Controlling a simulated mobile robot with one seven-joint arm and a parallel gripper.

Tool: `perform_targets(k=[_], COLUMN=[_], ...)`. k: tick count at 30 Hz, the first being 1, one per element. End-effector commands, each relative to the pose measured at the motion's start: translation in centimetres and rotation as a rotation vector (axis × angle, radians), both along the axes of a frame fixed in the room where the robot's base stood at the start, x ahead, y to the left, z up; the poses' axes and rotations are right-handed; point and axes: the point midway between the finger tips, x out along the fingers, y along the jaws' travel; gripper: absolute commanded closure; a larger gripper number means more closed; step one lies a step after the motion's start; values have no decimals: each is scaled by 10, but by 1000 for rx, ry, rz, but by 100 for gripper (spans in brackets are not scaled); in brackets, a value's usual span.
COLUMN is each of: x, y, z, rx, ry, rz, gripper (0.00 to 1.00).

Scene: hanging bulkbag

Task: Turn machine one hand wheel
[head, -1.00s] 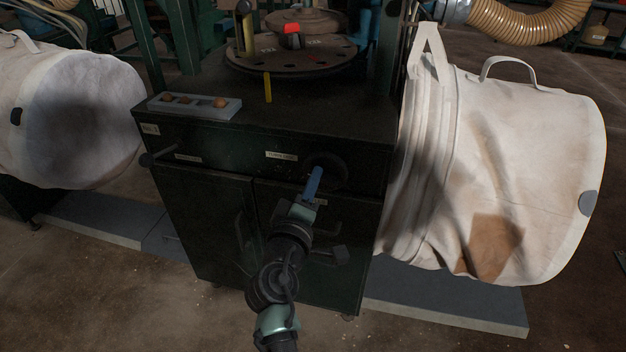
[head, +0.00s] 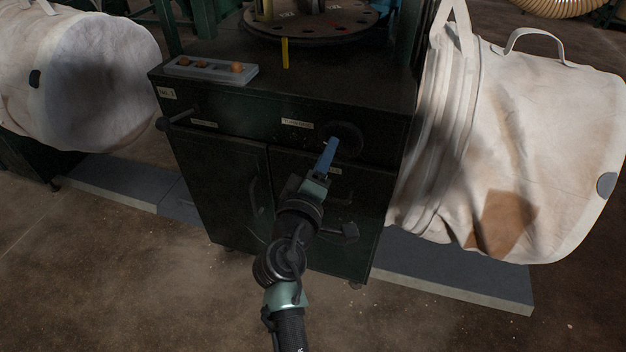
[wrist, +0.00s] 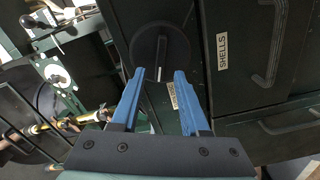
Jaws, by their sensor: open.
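The hand wheel (head: 347,139) is a dark round disc on the upper right front of the dark green machine cabinet (head: 215,190). In the wrist view the wheel (wrist: 148,46) lies beyond my fingertips, with a thin light-edged bar across its face. My gripper (head: 328,150) has blue fingers and is in front of the wheel, partly covering it in the head view. In the wrist view my gripper (wrist: 160,74) is open, with nothing between its fingers. The fingertips overlap the wheel's lower part in that picture; I cannot tell whether they touch it.
A grey button box (head: 210,70) sits on the cabinet top beside a round turntable (head: 310,26). A lever (head: 175,120) sticks out at the cabinet's left. Large white bags hang at the left (head: 85,75) and right (head: 530,150).

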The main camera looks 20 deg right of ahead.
Motion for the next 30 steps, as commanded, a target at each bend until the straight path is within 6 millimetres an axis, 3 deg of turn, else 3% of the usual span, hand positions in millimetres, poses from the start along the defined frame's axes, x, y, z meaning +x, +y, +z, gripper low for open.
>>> perform_targets(k=[9, 15, 30], x=[-56, -81, -91], y=[39, 56, 62], z=[1, 0, 0], rx=[0, 0, 0], ry=[3, 3, 0], rz=[4, 3, 1], gripper=[55, 55, 55])
